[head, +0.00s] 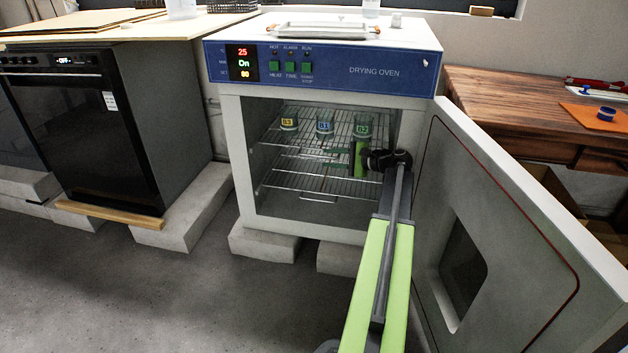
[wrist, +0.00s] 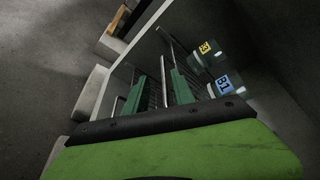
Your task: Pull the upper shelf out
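The drying oven (head: 322,70) stands with its door (head: 490,200) swung open to the right. The upper shelf (head: 275,143) is a wire rack inside, bearing three labelled beakers: yellow (head: 289,122), blue (head: 324,124) and green (head: 362,128). My gripper (head: 305,152) reaches in from the right at the height of the upper shelf's front edge. In the wrist view its two dark green fingers (wrist: 155,75) are apart, with a light shelf bar (wrist: 163,72) seen between them. I cannot tell whether they touch the bar. The yellow and blue beaker labels show there too.
A lower wire shelf (head: 290,182) sits below, with a small front handle (head: 318,198). The open door is close to the right of my arm. A black oven (head: 85,130) stands at left, a wooden table (head: 530,110) at right. The floor in front is clear.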

